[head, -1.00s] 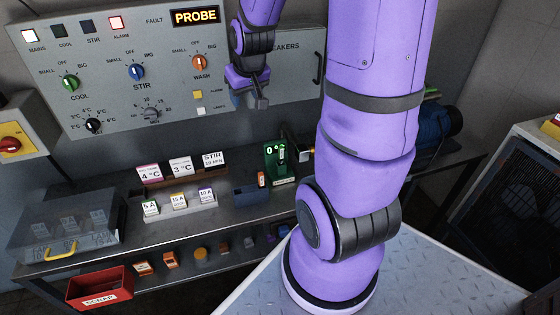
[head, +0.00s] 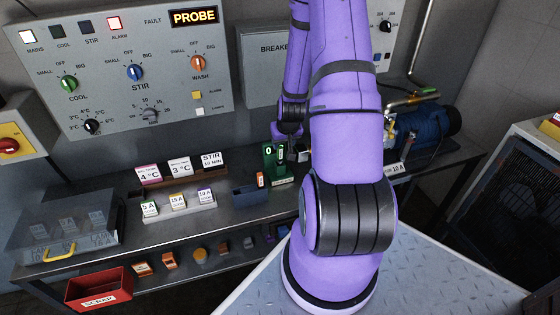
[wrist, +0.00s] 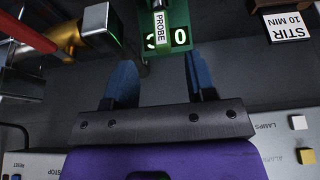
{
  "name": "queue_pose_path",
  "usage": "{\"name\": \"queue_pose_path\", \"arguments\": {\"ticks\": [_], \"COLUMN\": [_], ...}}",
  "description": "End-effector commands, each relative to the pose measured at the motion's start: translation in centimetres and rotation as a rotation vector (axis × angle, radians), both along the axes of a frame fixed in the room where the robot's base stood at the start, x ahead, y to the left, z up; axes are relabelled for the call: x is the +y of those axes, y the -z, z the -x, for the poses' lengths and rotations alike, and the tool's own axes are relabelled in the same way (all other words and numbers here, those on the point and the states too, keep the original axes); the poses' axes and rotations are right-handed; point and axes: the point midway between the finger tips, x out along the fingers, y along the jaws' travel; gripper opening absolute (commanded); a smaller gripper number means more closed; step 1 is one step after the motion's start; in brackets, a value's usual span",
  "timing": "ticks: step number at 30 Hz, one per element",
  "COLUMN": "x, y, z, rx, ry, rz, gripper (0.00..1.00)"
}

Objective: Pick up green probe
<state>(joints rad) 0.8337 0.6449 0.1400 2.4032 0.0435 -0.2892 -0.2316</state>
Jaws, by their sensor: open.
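The probe (head: 281,152), a small upright piece, sits at a green holder (head: 268,167) on the bench, which shows a lit digit. In the wrist view the probe (wrist: 160,24) carries a white PROBE label in front of the green holder (wrist: 178,14) with lit digits. My gripper (wrist: 161,80) is open, with its two blue fingers apart and nothing between them that I can make out. The fingers point toward the holder, and the probe lies ahead between their lines. In the head view my gripper (head: 284,136) is just above and behind the holder, partly hidden by my arm.
A blue bin (head: 251,195) and label blocks (head: 178,201) stand left of the holder. A blue pump (head: 425,123) stands to the right.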

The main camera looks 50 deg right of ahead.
Motion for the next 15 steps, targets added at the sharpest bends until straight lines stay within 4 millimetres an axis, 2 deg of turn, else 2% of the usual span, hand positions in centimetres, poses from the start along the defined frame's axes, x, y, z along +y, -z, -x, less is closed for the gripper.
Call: {"name": "queue_pose_path", "arguments": {"ticks": [6,15], "x": [-0.5,-0.8], "y": [2.5,4.0], "z": [-0.9,-1.5], "rx": [0.001,0.001], "ry": [0.000,-0.001], "rz": [-0.001,-0.002], "gripper": [0.51,0.51]}}
